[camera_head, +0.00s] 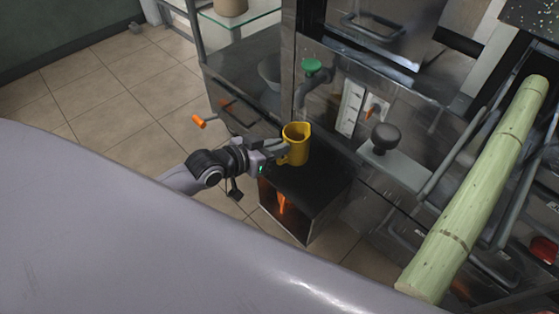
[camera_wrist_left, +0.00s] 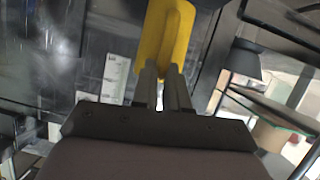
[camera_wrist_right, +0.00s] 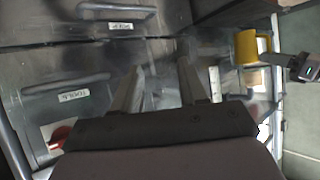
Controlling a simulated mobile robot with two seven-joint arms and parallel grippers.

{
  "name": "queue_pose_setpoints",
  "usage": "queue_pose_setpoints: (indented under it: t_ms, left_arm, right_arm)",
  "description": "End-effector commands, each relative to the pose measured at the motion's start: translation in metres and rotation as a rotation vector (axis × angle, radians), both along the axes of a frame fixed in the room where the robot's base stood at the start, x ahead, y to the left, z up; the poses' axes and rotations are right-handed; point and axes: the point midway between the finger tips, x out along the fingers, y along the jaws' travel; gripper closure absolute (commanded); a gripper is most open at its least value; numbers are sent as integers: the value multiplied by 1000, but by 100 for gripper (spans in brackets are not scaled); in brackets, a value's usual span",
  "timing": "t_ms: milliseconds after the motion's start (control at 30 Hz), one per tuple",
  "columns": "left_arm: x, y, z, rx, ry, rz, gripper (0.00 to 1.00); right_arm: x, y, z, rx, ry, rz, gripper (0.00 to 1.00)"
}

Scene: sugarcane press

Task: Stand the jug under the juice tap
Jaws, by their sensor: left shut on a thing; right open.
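The yellow jug (camera_head: 298,152) is upright in the head view, over the back of a black-topped stand (camera_head: 315,185); I cannot tell whether it touches the top. My left gripper (camera_head: 283,152) is shut on the jug's handle (camera_wrist_left: 170,40), which fills the top middle of the left wrist view. The juice tap (camera_head: 308,93), a grey bent pipe with a green knob (camera_head: 312,65), is behind and above the jug. My right gripper (camera_wrist_right: 158,78) is open and empty before metal drawer fronts; the jug (camera_wrist_right: 245,47) shows at upper right there.
A long green cane (camera_head: 480,190) lies on the machine at the right. A round dark knob (camera_head: 385,136) sits right of the stand. Tiled floor (camera_head: 110,100) is open at the left.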

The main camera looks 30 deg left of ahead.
Motion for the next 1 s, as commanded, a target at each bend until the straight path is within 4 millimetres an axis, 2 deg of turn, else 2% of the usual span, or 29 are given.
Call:
queue_pose_setpoints:
  t_ms: [333, 667, 700, 767, 1000]
  left_arm:
    - [0, 0, -40, -1, -2, 0, 100]
    - [0, 0, -41, -2, -3, -1, 100]
    - [0, 0, -41, -1, -2, 0, 80]
    - [0, 0, -41, -1, -2, 0, 61]
    - [0, 0, -41, -1, -2, 0, 61]
  right_arm:
    - [5, 11, 3, 7, -39, 26, 57]
    - [5, 12, 6, 8, -42, 30, 57]
    - [5, 12, 6, 8, -42, 30, 57]
    - [5, 12, 6, 8, -42, 30, 57]
    - [5, 12, 6, 8, -42, 30, 57]
